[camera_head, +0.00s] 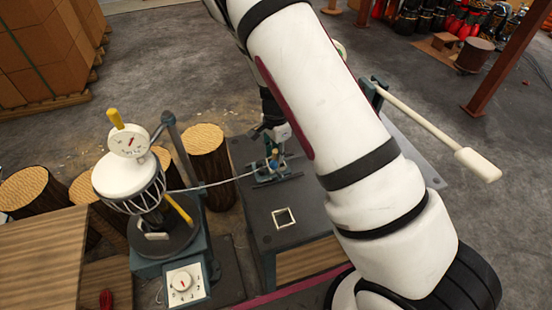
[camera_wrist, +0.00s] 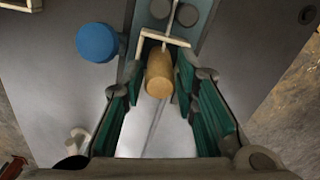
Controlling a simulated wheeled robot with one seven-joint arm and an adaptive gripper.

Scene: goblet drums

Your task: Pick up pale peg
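The pale peg (camera_wrist: 160,74) is a short tan wooden cylinder, seen nearly end-on in the upper middle of the wrist view. My gripper (camera_wrist: 160,92) is open, with one teal-padded finger on each side of the peg. A gap shows left of the peg; on the right the finger is close, and I cannot tell whether it touches. A pale angular bracket (camera_wrist: 165,40) stands just behind the peg. In the head view my gripper (camera_head: 278,134) is small and partly hidden by my arm, above a small fixture (camera_head: 273,170) on the dark bench; the peg is not clear there.
A blue round knob (camera_wrist: 98,43) lies left of the peg. Grey rounded parts (camera_wrist: 187,14) sit beyond the bracket. On the bench (camera_head: 305,215) is a pale square frame (camera_head: 285,217). A drum stand with a dial (camera_head: 128,142) is at left. A pale-handled lever (camera_head: 430,125) extends at right.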

